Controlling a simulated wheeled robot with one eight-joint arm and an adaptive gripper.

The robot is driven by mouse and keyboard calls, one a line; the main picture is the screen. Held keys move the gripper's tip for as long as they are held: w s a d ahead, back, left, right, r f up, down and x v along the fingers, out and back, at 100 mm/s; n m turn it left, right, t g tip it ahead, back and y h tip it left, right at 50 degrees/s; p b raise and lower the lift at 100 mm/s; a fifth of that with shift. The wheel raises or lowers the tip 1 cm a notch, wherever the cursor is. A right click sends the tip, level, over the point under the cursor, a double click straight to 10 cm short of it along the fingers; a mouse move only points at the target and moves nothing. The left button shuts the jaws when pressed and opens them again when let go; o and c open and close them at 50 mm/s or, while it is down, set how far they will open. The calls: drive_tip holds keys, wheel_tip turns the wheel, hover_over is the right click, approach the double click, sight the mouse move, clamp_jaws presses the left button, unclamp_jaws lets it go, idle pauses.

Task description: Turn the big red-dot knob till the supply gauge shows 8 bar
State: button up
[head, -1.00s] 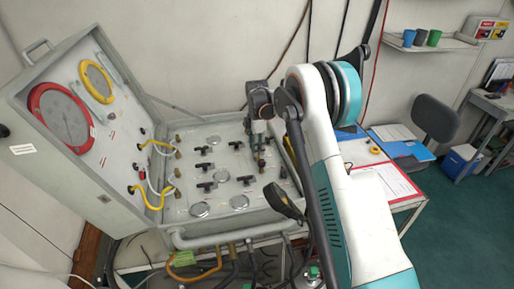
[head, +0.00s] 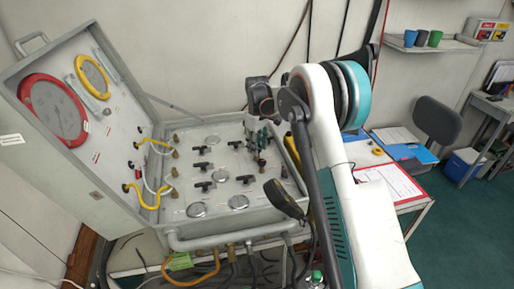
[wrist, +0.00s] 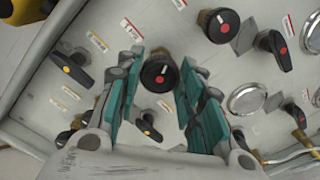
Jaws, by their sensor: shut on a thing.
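A round black knob with a red dot (wrist: 159,74) stands between my fingers in the wrist view. My gripper (wrist: 162,82), with teal pads, is shut on it, one finger on each side. In the head view my gripper (head: 259,154) reaches down to the back right of the panel, and the fingers hide the knob there. A large red-rimmed gauge (head: 52,110) and a smaller yellow-rimmed gauge (head: 92,76) are in the raised lid at left. Their readings are too small to tell. I cannot tell which is the supply gauge.
Another red-dot knob on a brass body (wrist: 221,25) is close by. Several black lever handles, including one with a red dot (wrist: 273,45) and one with a yellow dot (wrist: 73,64), surround my fingers. Yellow hoses (head: 152,198) run at the panel's left. The case wall is near.

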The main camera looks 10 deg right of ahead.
drive_tip(key=m+b, duration=0.1)
drive_tip(key=m, duration=0.4)
drive_tip(key=shift+m, duration=0.3)
drive_tip(key=m+b, duration=0.1)
drive_tip(key=m, duration=1)
drive_tip(key=shift+a+m+b, duration=0.1)
drive_tip(key=shift+m+b, duration=0.25)
drive_tip(key=shift+m, duration=0.05)
drive_tip(key=m, duration=0.6)
drive_tip(key=o, duration=1.1)
drive_tip(key=shift+a, duration=0.1)
drive_tip(key=shift+c, duration=0.2)
drive_tip(key=shift+r, duration=0.1)
